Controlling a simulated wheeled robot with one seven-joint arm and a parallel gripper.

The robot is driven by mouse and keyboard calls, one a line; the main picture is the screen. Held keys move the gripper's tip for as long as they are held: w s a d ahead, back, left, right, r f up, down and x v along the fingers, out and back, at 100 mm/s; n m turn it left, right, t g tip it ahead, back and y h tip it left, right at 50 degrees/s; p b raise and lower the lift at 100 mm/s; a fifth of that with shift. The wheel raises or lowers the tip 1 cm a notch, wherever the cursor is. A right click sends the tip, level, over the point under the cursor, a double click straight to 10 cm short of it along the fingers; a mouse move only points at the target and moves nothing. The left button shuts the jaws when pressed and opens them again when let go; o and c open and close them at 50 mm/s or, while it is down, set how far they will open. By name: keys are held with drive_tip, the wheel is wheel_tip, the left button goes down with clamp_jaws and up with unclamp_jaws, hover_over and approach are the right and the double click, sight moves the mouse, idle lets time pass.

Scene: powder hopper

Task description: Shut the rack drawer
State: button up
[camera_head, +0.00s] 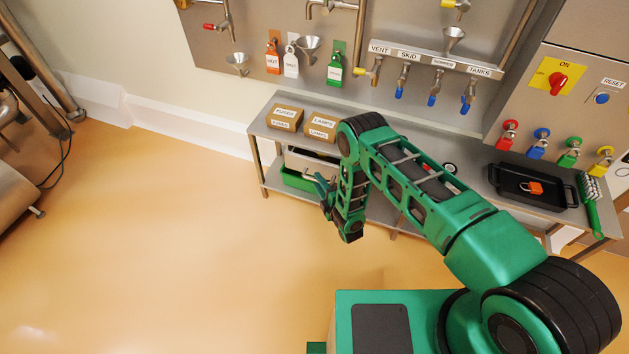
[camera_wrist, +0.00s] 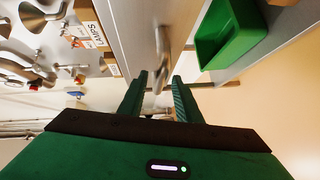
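The rack drawer (camera_head: 312,162) is a grey metal box under the bench's left part, partly hidden behind my arm. In the wrist view its plain grey front (camera_wrist: 140,25) faces my gripper and carries a silver bar handle (camera_wrist: 162,42). How far the drawer stands out is hard to tell. My gripper (camera_wrist: 160,76) has its two green fingers apart, with the handle ahead of and partly between the fingertips. Whether they touch it cannot be told. In the head view my gripper (camera_head: 325,190) is in front of the drawer, at the bench's front side.
A green bin (camera_head: 296,181) sits on the lower shelf below the drawer; it also shows in the wrist view (camera_wrist: 232,35). Two labelled brown boxes (camera_head: 285,118) stand on the bench top (camera_head: 262,125). A black tray (camera_head: 510,185) lies farther right. The floor in front is clear.

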sight(321, 172)
drive_tip(key=shift+x, duration=1.2)
clamp_jaws()
drive_tip(key=shift+w+d, duration=0.25)
drive_tip(key=shift+w, duration=0.4)
drive_tip(key=shift+w+d, duration=0.25)
drive_tip(key=shift+w, duration=0.35)
drive_tip(key=shift+w+d, duration=0.25)
drive_tip(key=shift+w, duration=0.4)
unclamp_jaws()
drive_tip(key=v, duration=1.1)
